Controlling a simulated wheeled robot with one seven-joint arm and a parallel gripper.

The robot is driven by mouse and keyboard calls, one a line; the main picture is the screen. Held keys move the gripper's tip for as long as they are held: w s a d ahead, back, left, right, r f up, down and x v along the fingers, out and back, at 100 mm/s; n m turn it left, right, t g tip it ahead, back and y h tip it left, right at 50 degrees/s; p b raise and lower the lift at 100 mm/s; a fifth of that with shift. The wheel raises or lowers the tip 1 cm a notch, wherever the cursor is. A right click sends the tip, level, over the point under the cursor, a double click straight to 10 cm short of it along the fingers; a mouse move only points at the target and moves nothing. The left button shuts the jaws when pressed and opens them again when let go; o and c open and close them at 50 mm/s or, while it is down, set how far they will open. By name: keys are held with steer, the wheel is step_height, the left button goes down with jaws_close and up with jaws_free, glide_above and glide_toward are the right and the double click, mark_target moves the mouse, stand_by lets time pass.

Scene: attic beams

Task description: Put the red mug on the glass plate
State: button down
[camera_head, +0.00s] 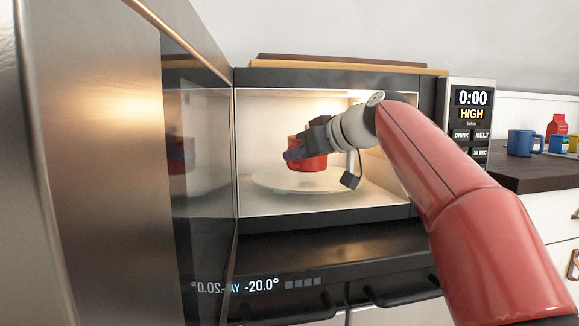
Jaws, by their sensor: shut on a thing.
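The red mug (309,162) is inside the lit microwave, over the left-middle part of the round glass plate (330,188). My gripper (294,152) reaches in from the right and is shut on the mug, with its dark fingers across the mug's upper left side. The gripper hides part of the mug. The mug's base appears at or just above the plate; I cannot tell whether they touch.
The microwave door (90,150) stands open on the left. The control panel (470,110) is to the right of the cavity. A blue mug (519,143) and a red carton (557,125) stand on the dark counter (525,178) at the right.

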steer(key=shift+f, duration=0.75)
steer(key=shift+r, duration=0.1)
steer(key=c, duration=1.5)
jaws_free()
steer(key=v, duration=1.2)
steer(key=shift+d, duration=0.1)
